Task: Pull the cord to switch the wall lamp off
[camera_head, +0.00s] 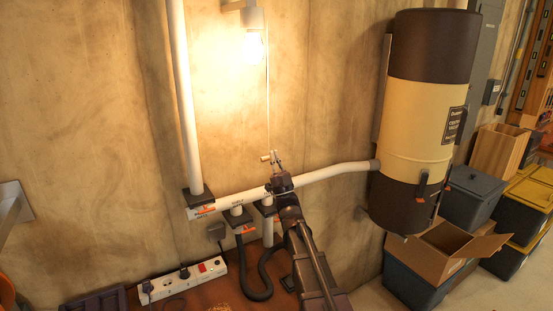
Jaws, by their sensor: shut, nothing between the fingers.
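The wall lamp (254,45) is at the top middle of the head view, and its bulb is lit, casting a warm glow on the wall. A thin cord (268,110) hangs straight down from the lamp. A small pale pull handle (266,158) shows at the cord's lower end. My gripper (274,158) is shut and empty, right beside the handle in the picture. I cannot tell whether they touch. My arm comes up from the bottom and hides part of the white pipe.
A white pipe (330,171) runs along the wall to a tan and brown canister (425,100). A power strip (185,279) lies on the bench at lower left. An open cardboard box (440,250) and bins stand at right. The wall around the cord is bare.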

